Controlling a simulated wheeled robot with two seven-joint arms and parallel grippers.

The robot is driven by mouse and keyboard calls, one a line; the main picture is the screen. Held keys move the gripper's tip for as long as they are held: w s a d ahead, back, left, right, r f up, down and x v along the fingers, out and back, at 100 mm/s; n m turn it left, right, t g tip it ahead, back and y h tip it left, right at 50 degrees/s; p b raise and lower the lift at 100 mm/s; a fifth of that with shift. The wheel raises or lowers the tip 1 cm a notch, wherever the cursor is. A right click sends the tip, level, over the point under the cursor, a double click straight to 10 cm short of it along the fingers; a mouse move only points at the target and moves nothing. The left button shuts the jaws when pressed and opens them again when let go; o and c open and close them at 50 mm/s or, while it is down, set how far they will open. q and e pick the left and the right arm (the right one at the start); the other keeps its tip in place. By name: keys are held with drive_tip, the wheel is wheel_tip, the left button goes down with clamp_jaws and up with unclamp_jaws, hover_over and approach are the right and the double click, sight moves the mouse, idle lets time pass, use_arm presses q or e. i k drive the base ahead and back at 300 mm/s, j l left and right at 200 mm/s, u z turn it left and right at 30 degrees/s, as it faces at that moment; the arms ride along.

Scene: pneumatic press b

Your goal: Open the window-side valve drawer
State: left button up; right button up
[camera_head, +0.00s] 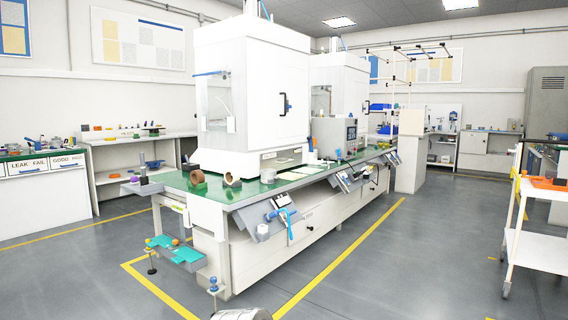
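Neither of my grippers shows in the head view. No drawer here can be made out as the window-side valve drawer, and no room window is in view. The closest drawer-like fronts are white labelled ones on the bench at the far left, a "LEAK FAIL" front (28,167) and a "GOOD" front (66,161) cut by nearer fittings. Both look shut. The long press bench (262,262) in the middle has pale side panels; no clearly open drawer shows on it.
A white press housing (252,90) stands on the green-topped bench. Small trays and tools hang off its near edge, with a teal tray (176,250) low at the front. A white cart (536,250) stands at right. Grey floor (420,265) between them is clear.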

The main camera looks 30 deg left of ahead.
sight(282, 159)
drive_tip(key=i+u, duration=0.2)
drive_tip(key=i, duration=3.3)
drive_tip(key=j+u, duration=0.05)
drive_tip(key=j, duration=0.05)
